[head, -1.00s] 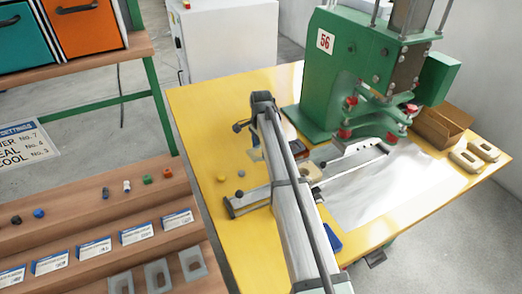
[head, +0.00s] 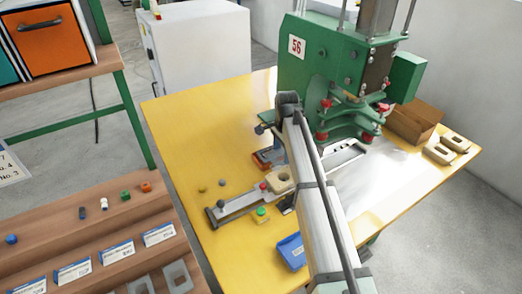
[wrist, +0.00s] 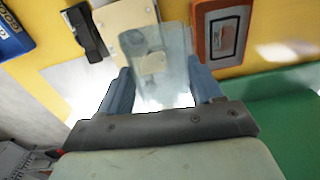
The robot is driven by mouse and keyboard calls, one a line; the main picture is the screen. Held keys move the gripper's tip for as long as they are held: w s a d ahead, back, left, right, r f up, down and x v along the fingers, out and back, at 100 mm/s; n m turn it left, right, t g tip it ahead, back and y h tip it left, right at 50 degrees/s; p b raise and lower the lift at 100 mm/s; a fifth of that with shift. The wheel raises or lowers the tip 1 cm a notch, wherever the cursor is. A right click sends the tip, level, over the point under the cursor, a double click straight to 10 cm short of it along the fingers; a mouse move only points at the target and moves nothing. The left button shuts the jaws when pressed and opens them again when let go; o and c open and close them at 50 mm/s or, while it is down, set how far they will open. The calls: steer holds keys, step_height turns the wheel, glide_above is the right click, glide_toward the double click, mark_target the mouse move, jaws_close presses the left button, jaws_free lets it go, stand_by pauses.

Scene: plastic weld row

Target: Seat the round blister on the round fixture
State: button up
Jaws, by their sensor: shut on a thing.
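A clear plastic blister (wrist: 172,80) stands between my fingers in the wrist view, and my gripper (wrist: 160,88) is shut on it. A cream fixture block (head: 281,180) sits on the metal slide on the yellow table. In the wrist view a cream plate (wrist: 122,14) lies just beyond and partly behind the blister. More cream shows through the clear plastic. I cannot tell whether the blister touches the fixture. In the head view my arm hides the gripper and the blister.
The green press (head: 330,70) stands behind the slide. An orange-framed device (head: 268,158), a green button (head: 261,211) and a blue bin (head: 291,250) are near the slide. Two oblong cream fixtures (head: 440,153) and a cardboard box (head: 412,123) lie at the right.

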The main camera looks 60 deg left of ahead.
steer(key=shift+n, duration=0.3)
steer(key=shift+s+d+f, duration=0.35)
steer(key=shift+d+f, duration=0.5)
steer(key=shift+d, duration=0.05)
steer(key=shift+s+d+f, duration=0.35)
steer(key=shift+d+f, duration=0.45)
steer(key=shift+d, duration=0.05)
steer(key=shift+f, duration=1.4)
stand_by(0.6)
steer(key=o, duration=0.9)
steer(key=c, duration=0.4)
steer(key=shift+r, duration=0.15)
step_height(320, 180, up, 7)
stand_by(0.8)
